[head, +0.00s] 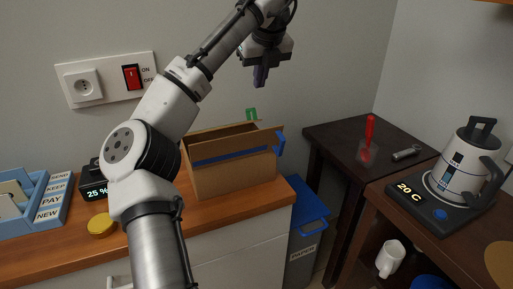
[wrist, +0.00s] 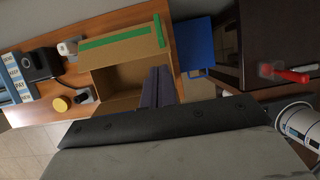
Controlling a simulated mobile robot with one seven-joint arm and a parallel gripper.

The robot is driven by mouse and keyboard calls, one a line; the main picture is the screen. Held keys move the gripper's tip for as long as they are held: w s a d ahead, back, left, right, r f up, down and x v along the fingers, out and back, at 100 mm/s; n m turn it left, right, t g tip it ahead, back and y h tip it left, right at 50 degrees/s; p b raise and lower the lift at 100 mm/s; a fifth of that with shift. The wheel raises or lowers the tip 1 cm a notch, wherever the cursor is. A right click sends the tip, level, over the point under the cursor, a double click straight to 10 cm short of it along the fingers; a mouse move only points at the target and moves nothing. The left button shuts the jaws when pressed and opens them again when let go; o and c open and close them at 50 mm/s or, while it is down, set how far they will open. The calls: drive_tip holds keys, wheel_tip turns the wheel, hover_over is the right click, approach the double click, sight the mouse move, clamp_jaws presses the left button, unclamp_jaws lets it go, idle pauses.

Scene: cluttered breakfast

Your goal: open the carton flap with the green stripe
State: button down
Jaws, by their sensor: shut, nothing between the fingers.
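The brown carton (head: 235,178) stands on the wooden counter. Its top is at least partly open, and the inside shows in the wrist view (wrist: 120,78). The flap with the green stripe (wrist: 115,38) lies along the carton's upper side in the wrist view; its exact angle is hard to tell. A green tab (head: 251,113) shows behind the carton in the head view. A blue stripe (head: 232,155) runs along the near side, with a blue tab at right. My gripper (head: 260,80) is shut and empty, above the carton; its fingers (wrist: 157,88) overlap the carton's right part in the wrist view.
A blue-lidded bin (head: 307,205) stands right of the counter. A blue letter tray (head: 35,205), digital display and yellow lid (head: 101,225) are at left. The wall has a switch panel.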

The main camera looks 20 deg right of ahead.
wheel_tip(320, 180, down, 13)
drive_tip(key=w+b, duration=0.1)
drive_tip(key=b, duration=0.3)
drive_tip(key=shift+w+a+r, duration=0.2)
drive_tip(key=shift+w, duration=0.05)
drive_tip(key=shift+w+r, duration=0.1)
